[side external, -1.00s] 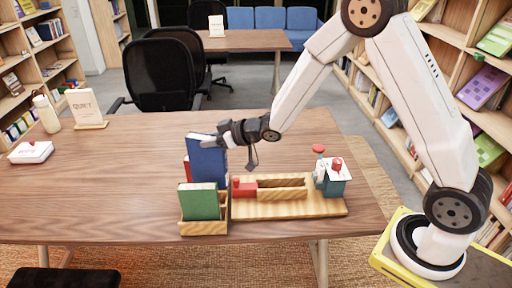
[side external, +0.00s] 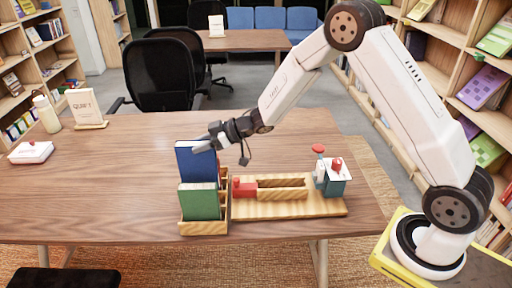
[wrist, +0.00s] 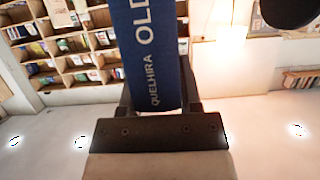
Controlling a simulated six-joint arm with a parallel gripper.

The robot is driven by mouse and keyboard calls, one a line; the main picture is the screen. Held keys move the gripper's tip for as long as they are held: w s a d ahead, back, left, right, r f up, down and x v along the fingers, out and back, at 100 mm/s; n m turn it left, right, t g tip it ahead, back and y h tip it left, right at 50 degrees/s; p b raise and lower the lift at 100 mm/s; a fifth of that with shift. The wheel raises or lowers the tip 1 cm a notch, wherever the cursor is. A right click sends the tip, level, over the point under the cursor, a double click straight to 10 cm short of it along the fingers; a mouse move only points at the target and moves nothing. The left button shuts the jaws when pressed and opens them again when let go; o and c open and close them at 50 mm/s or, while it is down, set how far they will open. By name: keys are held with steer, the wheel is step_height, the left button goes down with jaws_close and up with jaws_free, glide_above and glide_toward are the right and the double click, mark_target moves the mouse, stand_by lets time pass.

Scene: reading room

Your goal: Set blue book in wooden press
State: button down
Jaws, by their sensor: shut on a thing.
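My gripper (side external: 207,144) is shut on the blue book (side external: 194,162) near its top right edge. The book is upright over or in the wooden rack (side external: 204,228); its lower part is hidden behind the green book (side external: 200,204), so I cannot tell whether it touches the rack. In the wrist view the blue book (wrist: 150,50) shows white spine lettering between my fingers (wrist: 158,108). The wooden press (side external: 290,209), a board with a slotted channel and a red block (side external: 244,188), lies right of the rack.
A teal box (side external: 333,184) with red knobs stands at the press's right end. A QUIET sign (side external: 85,108), a bottle (side external: 46,113) and a white box (side external: 31,152) are at the table's left. The table (side external: 125,165) is clear between them and the rack.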

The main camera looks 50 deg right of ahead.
mark_target(206, 171)
steer(key=shift+f, duration=5)
steer(key=shift+c, duration=1.4)
jaws_free()
steer(key=v, duration=0.8)
steer(key=shift+w+r, duration=0.1)
